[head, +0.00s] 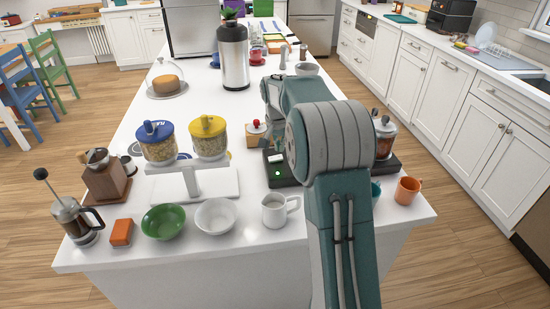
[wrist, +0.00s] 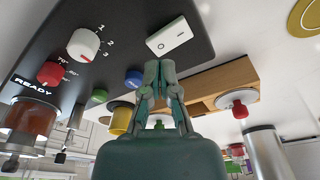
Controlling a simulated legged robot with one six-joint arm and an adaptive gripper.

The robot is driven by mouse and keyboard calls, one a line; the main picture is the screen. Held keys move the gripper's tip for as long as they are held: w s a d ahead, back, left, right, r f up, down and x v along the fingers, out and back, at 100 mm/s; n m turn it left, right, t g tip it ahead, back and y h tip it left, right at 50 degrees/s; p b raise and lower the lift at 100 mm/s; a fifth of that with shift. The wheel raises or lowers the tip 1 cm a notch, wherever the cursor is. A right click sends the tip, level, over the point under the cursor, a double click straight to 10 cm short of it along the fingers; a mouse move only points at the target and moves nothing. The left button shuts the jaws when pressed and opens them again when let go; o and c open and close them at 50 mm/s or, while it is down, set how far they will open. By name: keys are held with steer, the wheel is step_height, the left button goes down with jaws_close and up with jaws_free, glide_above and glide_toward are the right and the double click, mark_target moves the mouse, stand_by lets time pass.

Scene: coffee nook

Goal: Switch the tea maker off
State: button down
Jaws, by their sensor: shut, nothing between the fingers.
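The tea maker has a dark flat base (head: 283,181) on the counter, partly hidden behind my arm. A small green spot glows near its front left corner. In the wrist view, its dark panel (wrist: 130,25) carries a white rocker switch (wrist: 172,36) with a dash and a circle mark. Which side of the switch is pressed in, I cannot tell. My gripper (wrist: 159,64) is shut and empty, its fingertips close to the switch's edge; contact is unclear. My arm hides the gripper's fingers in the head view.
The panel also has a white knob (wrist: 83,43) and a red knob (wrist: 50,73). Beside the base stand a wooden box with a red knob (head: 256,127), a white pitcher (head: 275,211) and an orange mug (head: 407,190). A two-jar dispenser (head: 190,185) stands to the left.

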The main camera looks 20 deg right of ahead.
mark_target(279, 157)
steer(key=shift+f, duration=1.35)
stand_by(1.1)
steer(key=shift+r, duration=3.55)
